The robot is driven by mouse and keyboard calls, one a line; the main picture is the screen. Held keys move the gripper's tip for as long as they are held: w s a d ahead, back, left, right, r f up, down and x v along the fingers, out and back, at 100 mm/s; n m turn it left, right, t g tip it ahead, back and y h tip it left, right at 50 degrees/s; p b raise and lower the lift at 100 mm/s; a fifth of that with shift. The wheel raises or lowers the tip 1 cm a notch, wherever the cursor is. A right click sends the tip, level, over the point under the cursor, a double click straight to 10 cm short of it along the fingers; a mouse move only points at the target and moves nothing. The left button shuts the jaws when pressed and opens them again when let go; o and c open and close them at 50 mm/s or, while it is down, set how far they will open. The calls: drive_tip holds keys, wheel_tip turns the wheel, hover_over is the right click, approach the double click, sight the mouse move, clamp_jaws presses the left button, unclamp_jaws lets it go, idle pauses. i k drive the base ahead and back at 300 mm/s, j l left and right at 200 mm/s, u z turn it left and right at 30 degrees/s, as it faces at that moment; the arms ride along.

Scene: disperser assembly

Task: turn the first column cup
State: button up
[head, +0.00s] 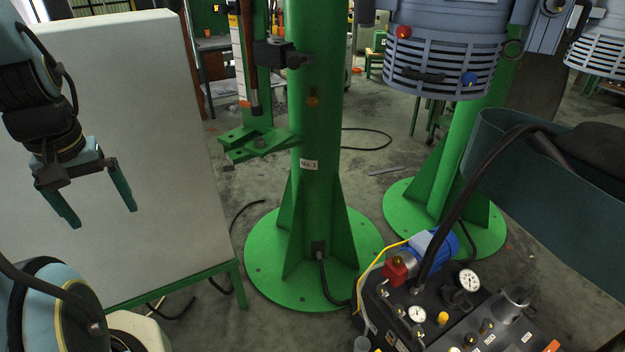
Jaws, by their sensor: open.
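A green column (313,130) with a white label, which seems to read No. 1, stands in the middle on a round green base. A black block (277,54) is mounted at the column's left side, near a thin vertical rod. My gripper (104,216) is at the left, in front of a pale panel, pointing down. Its two green fingers are wide apart with nothing between them. It is well left of the column and touches nothing that I can see.
The pale panel (120,60) on a green frame stands behind my arm. A green bracket (258,143) juts left from the column. A second green column (450,160) carries a grey slatted housing (440,60). A machine with gauges (450,310) fills the lower right. Cables lie on the floor.

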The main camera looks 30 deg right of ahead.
sight(312, 99)
drive_tip(key=z, duration=1.05)
